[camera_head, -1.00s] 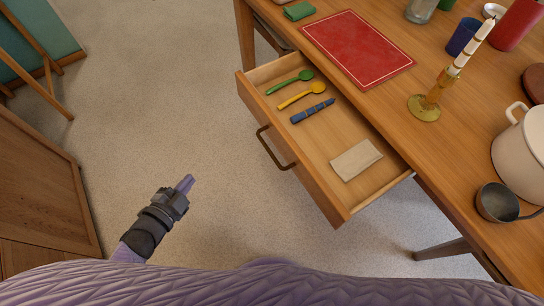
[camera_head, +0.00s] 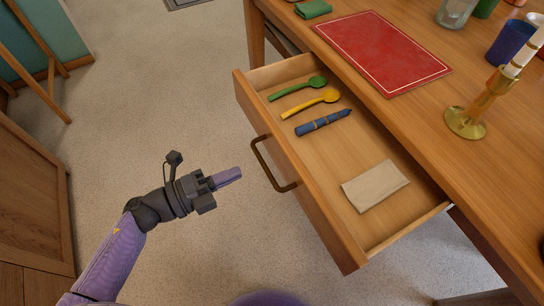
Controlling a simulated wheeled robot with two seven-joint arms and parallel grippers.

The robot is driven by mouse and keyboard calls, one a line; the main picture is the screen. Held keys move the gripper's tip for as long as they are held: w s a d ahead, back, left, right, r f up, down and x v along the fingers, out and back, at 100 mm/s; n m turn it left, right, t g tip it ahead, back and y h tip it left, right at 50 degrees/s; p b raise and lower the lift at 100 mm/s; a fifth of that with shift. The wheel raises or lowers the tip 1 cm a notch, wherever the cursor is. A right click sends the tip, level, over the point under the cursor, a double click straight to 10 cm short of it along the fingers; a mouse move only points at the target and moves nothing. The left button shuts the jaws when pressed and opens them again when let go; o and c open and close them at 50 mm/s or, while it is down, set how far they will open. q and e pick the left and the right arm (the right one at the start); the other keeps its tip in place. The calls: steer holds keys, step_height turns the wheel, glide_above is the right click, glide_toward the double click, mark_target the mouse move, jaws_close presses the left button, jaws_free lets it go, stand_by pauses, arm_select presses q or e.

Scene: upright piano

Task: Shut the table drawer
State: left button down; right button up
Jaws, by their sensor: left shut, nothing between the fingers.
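The table drawer (camera_head: 318,190) is pulled out from under the wooden table (camera_head: 504,180). Its dark curved handle (camera_head: 268,166) is on the drawer front. Inside lie a green spoon (camera_head: 298,89), a yellow spoon (camera_head: 311,103), a blue pen-like object (camera_head: 323,122) and a folded beige cloth (camera_head: 375,186). My left gripper (camera_head: 228,177) is shut and empty. It points at the drawer front, just left of the handle in the picture, with a gap between them. My right gripper is not in view.
On the table are a red mat (camera_head: 382,50), a brass candlestick with a candle (camera_head: 470,115), a blue cup (camera_head: 510,42) and a green cloth (camera_head: 313,9). A wooden cabinet (camera_head: 28,195) stands at the left. The floor (camera_head: 165,100) between is clear.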

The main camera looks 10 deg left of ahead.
mark_target(282, 153)
arm_select(q)
steer(key=b+x, duration=0.1)
steer(key=x, duration=0.7)
steer(key=shift+w+d+b, duration=0.15)
steer(key=shift+d+b, duration=0.05)
steer(key=shift+b, duration=0.2)
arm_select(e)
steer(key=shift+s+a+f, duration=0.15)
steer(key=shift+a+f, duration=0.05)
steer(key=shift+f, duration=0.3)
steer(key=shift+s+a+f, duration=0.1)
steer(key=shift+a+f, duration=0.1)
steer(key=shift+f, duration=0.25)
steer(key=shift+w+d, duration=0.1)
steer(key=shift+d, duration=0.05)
